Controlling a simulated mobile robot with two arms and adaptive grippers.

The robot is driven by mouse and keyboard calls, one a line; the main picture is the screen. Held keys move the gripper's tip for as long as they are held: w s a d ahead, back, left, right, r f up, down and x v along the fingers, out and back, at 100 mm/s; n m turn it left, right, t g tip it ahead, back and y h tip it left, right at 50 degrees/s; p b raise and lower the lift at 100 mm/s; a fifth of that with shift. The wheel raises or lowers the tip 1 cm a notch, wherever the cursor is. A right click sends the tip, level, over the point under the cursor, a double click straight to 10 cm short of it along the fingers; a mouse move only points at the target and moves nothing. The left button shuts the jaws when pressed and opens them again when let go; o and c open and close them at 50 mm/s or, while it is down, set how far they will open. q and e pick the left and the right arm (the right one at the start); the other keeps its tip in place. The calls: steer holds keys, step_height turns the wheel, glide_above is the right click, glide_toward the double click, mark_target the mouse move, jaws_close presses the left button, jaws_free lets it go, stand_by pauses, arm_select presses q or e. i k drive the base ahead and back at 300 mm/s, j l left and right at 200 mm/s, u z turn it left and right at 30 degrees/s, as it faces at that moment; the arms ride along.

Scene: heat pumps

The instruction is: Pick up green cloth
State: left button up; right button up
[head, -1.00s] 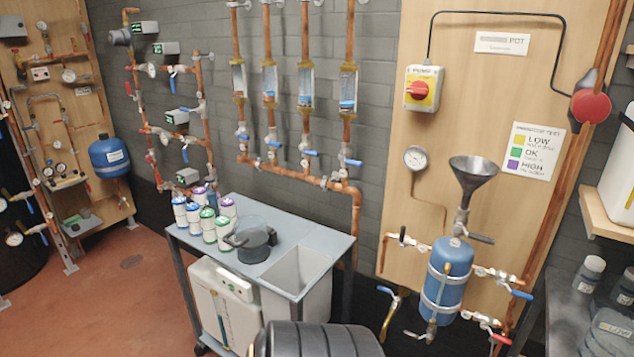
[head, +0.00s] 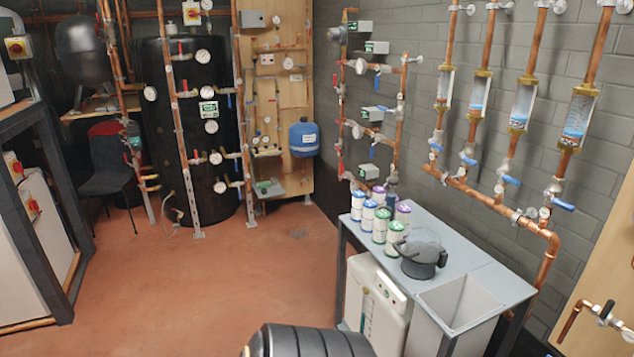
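I see no green cloth in the head view. Neither of my grippers is in view. A grey table (head: 475,262) stands right of the middle. On it are several small white containers with blue, green and purple tops, such as a green-topped one (head: 394,238), and a dark pot-like vessel (head: 420,258) with a clear top. A sink-like basin (head: 458,302) is set in the table's right end.
Open red floor (head: 230,270) lies left of the table. A black chair (head: 108,175) and a dark rack (head: 50,240) stand at the left. A large black tank (head: 210,130) stands at the back. Copper pipes (head: 475,190) run along the grey wall at right.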

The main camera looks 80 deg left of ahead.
mark_target(263, 184)
steer(key=j+u, duration=1.1)
steer(key=u, duration=0.2)
steer(key=i+j+u, duration=0.2)
steer(key=u, duration=0.2)
steer(key=i+j+u, duration=1.35)
steer(key=i+u, duration=0.35)
steer(key=i+z, duration=0.3)
steer(key=i, duration=0.3)
steer(key=i+j+z, duration=0.1)
steer(key=i+z, duration=0.15)
steer(key=i, duration=0.4)
steer(key=i+j+z, duration=0.3)
steer(key=i, duration=0.3)
steer(key=l, duration=0.1)
